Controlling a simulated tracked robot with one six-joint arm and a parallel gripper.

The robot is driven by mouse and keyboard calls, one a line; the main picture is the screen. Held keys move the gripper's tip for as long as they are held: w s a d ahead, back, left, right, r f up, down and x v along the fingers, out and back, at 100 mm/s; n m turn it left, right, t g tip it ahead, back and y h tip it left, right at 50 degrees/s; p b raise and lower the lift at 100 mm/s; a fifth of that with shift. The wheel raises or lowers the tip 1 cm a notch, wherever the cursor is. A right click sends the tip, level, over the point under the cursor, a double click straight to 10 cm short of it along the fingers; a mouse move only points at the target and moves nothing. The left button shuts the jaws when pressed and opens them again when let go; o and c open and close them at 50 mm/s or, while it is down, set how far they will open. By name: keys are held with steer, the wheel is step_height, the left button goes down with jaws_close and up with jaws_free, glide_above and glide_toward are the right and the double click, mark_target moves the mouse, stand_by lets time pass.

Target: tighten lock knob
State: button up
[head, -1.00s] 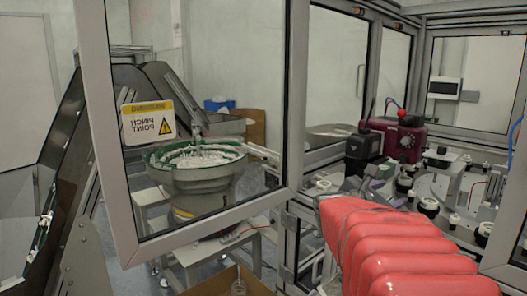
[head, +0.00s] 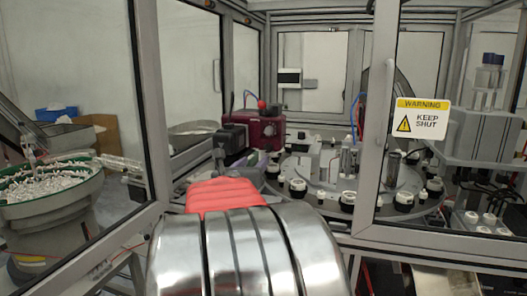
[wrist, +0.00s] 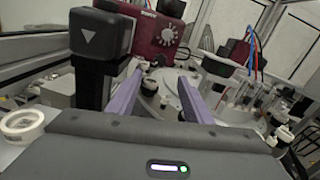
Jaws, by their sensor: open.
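My gripper (wrist: 162,76) shows in the wrist view as two purple fingers, spread apart with nothing held between them. Beyond the fingertips stands a maroon unit (wrist: 154,35) with a white-marked dial (wrist: 168,37). In the head view the maroon unit (head: 262,130) and black block (head: 232,137) stand beyond my arm, which hides most of the gripper. I cannot tell for certain which part is the lock knob.
A round turntable (head: 335,192) with several black-and-white fixtures lies right of my arm. A framed door (head: 385,120) with a "keep shut" sign stands at the right. A bowl feeder (head: 50,185) is at the left. A white ring (wrist: 22,122) lies left in the wrist view.

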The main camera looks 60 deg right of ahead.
mark_target(267, 149)
steer(key=d, duration=0.4)
steer(key=w+d, duration=0.1)
steer(key=d, duration=0.4)
steer(key=w+d, duration=0.1)
steer(key=d, duration=0.3)
steer(key=shift+d, duration=0.35)
steer(key=shift+c, duration=0.4)
steer(key=c, duration=1)
